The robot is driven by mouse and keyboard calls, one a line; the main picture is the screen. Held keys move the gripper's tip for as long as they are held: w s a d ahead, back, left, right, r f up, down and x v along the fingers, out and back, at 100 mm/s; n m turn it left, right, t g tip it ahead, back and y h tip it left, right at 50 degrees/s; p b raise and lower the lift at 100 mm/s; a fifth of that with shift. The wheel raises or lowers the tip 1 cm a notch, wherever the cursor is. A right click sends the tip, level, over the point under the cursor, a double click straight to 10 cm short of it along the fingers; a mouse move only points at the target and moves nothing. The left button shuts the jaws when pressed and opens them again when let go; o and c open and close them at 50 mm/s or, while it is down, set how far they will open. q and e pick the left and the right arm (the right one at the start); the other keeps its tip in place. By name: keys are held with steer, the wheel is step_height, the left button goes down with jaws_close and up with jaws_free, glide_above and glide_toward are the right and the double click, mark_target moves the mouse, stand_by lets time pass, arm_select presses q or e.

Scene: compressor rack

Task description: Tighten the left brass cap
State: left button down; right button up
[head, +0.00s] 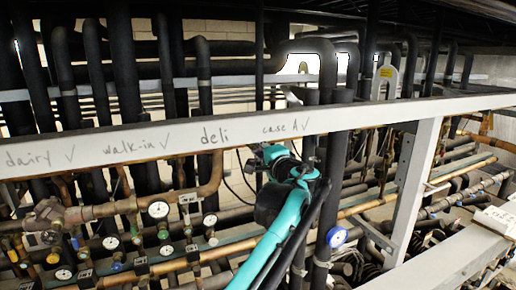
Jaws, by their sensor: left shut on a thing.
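My left gripper (272,158) is at the middle of the head view, just below the white beam and the "case A" label. Its teal and black arm comes up from the bottom edge. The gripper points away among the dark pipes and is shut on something. Its own body hides the fingertips and the thing held. I cannot make out the left brass cap at the jaws. My right gripper is not in view.
A white beam (230,133) with handwritten labels crosses the view, joined by a white post (411,190) on the right. Several dark pipes stand around the gripper. Brass valve bodies (48,216) and gauges (158,210) crowd the lower left. A blue-rimmed gauge (337,237) is right of my arm.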

arm_select(q)
steer(key=m, duration=0.6)
steer(key=shift+a+m, duration=0.15)
steer(key=shift+m, duration=0.15)
stand_by(0.3)
steer(key=shift+w, duration=0.1)
steer(key=c, duration=1.3)
jaws_free()
steer(key=shift+w+a+f, duration=0.1)
steer(key=shift+w, duration=0.05)
steer(key=v, duration=1.2)
steer(key=shift+f, duration=0.1)
